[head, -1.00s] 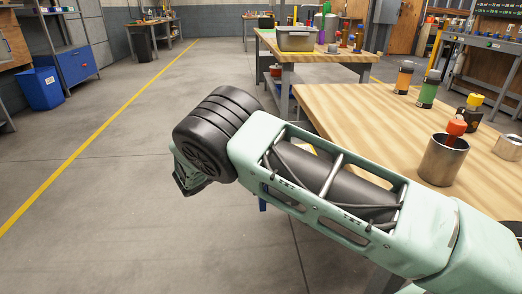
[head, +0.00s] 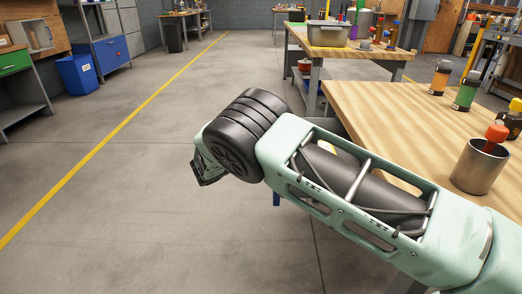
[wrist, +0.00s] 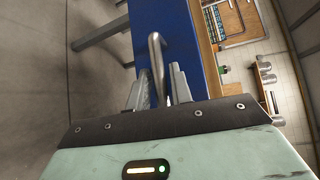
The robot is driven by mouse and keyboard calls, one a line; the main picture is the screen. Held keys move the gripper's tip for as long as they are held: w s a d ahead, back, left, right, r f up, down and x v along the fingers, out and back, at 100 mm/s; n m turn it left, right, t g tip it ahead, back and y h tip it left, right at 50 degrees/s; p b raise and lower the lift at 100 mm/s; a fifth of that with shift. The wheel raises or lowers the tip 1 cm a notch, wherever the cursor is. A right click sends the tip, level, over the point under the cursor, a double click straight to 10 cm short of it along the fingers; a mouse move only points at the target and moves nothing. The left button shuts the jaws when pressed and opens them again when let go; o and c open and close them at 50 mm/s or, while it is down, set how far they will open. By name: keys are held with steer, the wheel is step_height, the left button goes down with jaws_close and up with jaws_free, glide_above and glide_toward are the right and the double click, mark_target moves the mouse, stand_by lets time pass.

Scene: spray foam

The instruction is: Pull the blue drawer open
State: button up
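The blue drawer (wrist: 178,22) shows in the wrist view as a blue front beside a wooden table edge. Its curved metal handle (wrist: 156,52) reaches down between the fingers of my gripper (wrist: 159,85). In the head view my arm crosses in front of the near workbench (head: 440,125) and hides most of the drawer and handle. I cannot tell how far the drawer stands out.
On the near workbench stand a metal cup (head: 478,168) and several bottles. A second bench (head: 345,48) is farther back. A blue bin (head: 79,75) and shelves stand at the left. The floor (head: 110,190) left of my arm is clear.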

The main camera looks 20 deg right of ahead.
steer(key=p+v, duration=0.2)
steer(key=v, duration=1.5)
steer(key=shift+a+p, duration=0.25)
steer(key=shift+p, duration=0.1)
steer(key=s+d+r+m+g+y, duration=0.3)
steer(key=s+r+m+y, duration=0.15)
steer(key=s+m, duration=0.75)
steer(key=s+d+r+m+g+y, duration=0.25)
steer(key=s+d+m+y, duration=0.2)
steer(key=s+m, duration=0.65)
steer(key=s+d+r+m+g+y, duration=0.25)
steer(key=s+r+m+y, duration=0.5)
steer(key=s, duration=0.75)
step_height(320, 180, up, 23)
steer(key=m+h+p, duration=0.2)
steer(key=p, duration=2.3)
steer(key=shift+f, duration=0.15)
steer(key=shift+w+a, duration=0.1)
